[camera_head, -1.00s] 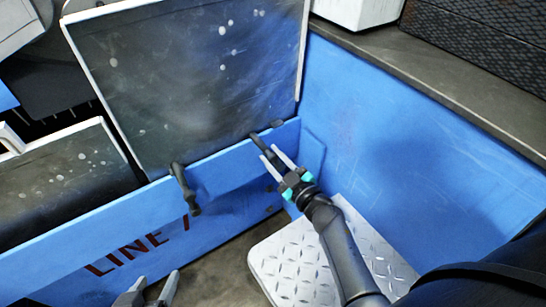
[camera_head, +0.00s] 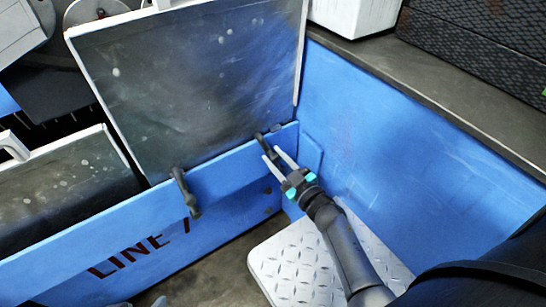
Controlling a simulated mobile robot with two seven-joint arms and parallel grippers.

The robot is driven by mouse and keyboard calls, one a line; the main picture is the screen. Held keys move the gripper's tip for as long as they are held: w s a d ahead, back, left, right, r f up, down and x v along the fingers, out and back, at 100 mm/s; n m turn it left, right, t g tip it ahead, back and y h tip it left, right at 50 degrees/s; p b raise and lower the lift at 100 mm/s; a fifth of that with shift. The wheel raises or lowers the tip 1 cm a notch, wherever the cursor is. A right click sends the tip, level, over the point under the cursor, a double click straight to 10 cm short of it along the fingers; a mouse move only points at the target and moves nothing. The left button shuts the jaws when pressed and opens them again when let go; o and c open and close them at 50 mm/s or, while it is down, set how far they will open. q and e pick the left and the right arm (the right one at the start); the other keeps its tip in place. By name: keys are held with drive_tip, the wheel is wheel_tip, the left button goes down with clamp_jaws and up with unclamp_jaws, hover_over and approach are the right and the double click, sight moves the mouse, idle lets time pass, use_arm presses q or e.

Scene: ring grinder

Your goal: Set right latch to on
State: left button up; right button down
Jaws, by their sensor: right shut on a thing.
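The right latch (camera_head: 264,143) is a dark handle at the top edge of the blue LINE wall (camera_head: 235,176), near the corner. My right gripper (camera_head: 273,154) reaches it from the lower right, its two pale fingers on either side of the latch's lower end, shut on it. The left latch (camera_head: 185,192) is a similar dark handle, hanging down over the blue wall. A large dark panel with a pale frame (camera_head: 190,85) stands behind both latches. Only a small tip of my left gripper (camera_head: 160,301) shows at the bottom edge, so its jaws cannot be judged.
A tall blue side wall (camera_head: 420,150) rises to the right. A grey tread-plate step (camera_head: 290,265) lies on the floor below my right arm. A second dark panel (camera_head: 65,190) is at the left.

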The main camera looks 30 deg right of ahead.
drive_tip(key=shift+w+d+r+m+p, duration=0.1)
drive_tip(key=shift+d+r+m+p, duration=0.25)
drive_tip(key=shift+d+m+p, duration=0.4)
drive_tip(key=shift+w+d+m+p, duration=0.1)
drive_tip(key=shift+d+m+p, duration=0.4)
drive_tip(key=shift+d+m, duration=0.15)
use_arm(q)
drive_tip(key=shift+s+a+f+g+y, duration=0.15)
drive_tip(key=shift+s+a+f+g, duration=0.15)
drive_tip(key=shift+f, duration=0.5)
drive_tip(key=shift+s+a+f+g+y, duration=0.1)
drive_tip(key=shift+s+a+f+g, duration=0.3)
drive_tip(key=shift+f, duration=0.4)
drive_tip(key=shift+s+a+f+g+y, duration=0.15)
drive_tip(key=shift+f+g, duration=0.25)
drive_tip(key=shift+f, duration=0.4)
use_arm(e)
drive_tip(key=shift+d+m, duration=0.65)
drive_tip(key=shift+m, duration=0.05)
drive_tip(key=c, duration=0.6)
unclamp_jaws()
use_arm(q)
drive_tip(key=shift+d, duration=0.1)
